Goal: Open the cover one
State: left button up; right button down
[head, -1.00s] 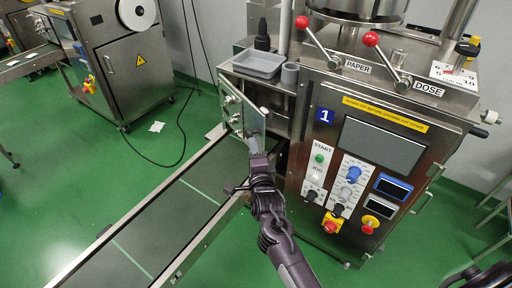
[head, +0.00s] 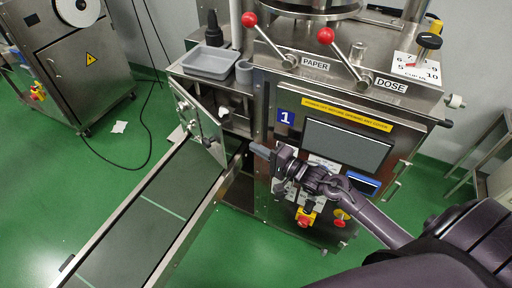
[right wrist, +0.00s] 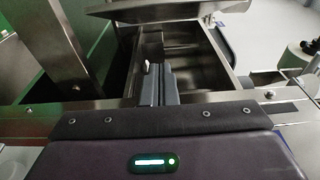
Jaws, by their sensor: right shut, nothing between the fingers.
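The cover (head: 199,122) is a steel panel on the left end of the machine marked 1, above the conveyor. It stands swung out at an angle, with an open gap between it and the machine body. My right gripper (head: 256,149) is shut and empty, to the right of the cover and apart from it, in front of the machine's left edge. In the right wrist view its closed fingers (right wrist: 158,86) point toward an open steel compartment (right wrist: 195,62). My left gripper is not in view.
The conveyor (head: 150,205) runs from under the cover toward the lower left. A grey tray (head: 211,64) sits on the ledge above. Red-knobbed levers (head: 265,36) stand on top, and the control panel (head: 345,146) is behind my right arm.

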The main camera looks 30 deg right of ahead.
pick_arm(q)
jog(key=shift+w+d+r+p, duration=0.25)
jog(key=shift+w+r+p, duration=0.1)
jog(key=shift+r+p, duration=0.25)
pick_arm(e)
jog(key=w+a, duration=0.5)
jog(key=a, duration=0.2)
jog(key=shift+w, duration=0.25)
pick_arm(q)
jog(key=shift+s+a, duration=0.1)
pick_arm(e)
jog(key=shift+a, duration=0.2)
